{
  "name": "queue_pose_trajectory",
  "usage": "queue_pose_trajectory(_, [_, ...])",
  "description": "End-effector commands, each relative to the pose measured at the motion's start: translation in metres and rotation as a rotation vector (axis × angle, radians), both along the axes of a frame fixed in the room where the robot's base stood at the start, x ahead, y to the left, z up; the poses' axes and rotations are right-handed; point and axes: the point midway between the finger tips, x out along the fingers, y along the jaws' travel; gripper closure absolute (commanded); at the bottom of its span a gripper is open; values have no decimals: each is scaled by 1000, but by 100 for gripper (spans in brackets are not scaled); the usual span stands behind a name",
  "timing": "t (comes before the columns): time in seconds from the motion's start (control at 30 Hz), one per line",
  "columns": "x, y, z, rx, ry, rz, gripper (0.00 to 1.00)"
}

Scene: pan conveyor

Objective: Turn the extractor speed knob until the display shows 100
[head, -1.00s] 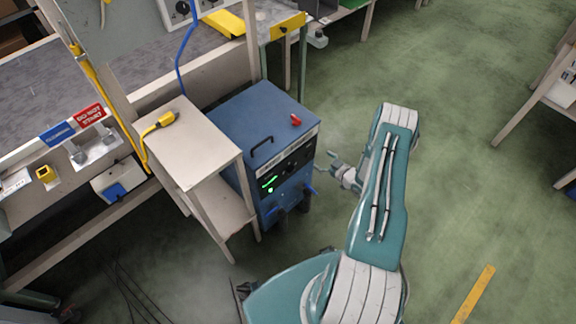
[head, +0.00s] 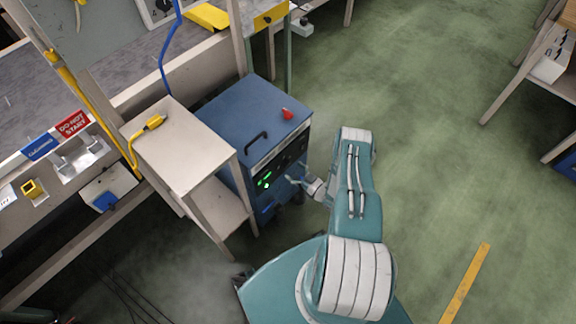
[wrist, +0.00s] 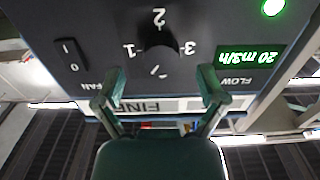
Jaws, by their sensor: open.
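The blue extractor unit (head: 238,112) stands on the floor beside the small table. In the wrist view its panel is upside down. The black speed knob (wrist: 160,52) is ringed by marks, with 1, 2 and 3 legible. The green flow display (wrist: 250,57) reads 20 m3/h. My gripper (wrist: 161,90) is open, its two fingers apart in front of the panel, with the knob between and beyond them in the picture. I cannot tell whether either finger touches it. In the head view my gripper (head: 297,181) is near the panel's front.
A fan rocker switch (wrist: 70,55) and a lit green lamp (wrist: 273,7) flank the knob. A beige side table (head: 180,145) with a yellow plug stands left of the unit.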

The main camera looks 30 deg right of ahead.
Motion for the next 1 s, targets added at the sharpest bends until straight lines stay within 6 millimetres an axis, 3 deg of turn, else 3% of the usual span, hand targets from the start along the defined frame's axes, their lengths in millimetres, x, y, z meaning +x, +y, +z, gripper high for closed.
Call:
queue_pose_trajectory(0.2, [26,10,0,1,1,2,10])
queue_pose_trajectory(0.53, [31,11,0,1,1,-1,10])
queue_pose_trajectory(0.57, [31,11,0,1,1,-1,14])
queue_pose_trajectory(0.73, [31,11,0,1,1,-1,90])
queue_pose_trajectory(1.0, [32,11,0,1,0,-1,92])
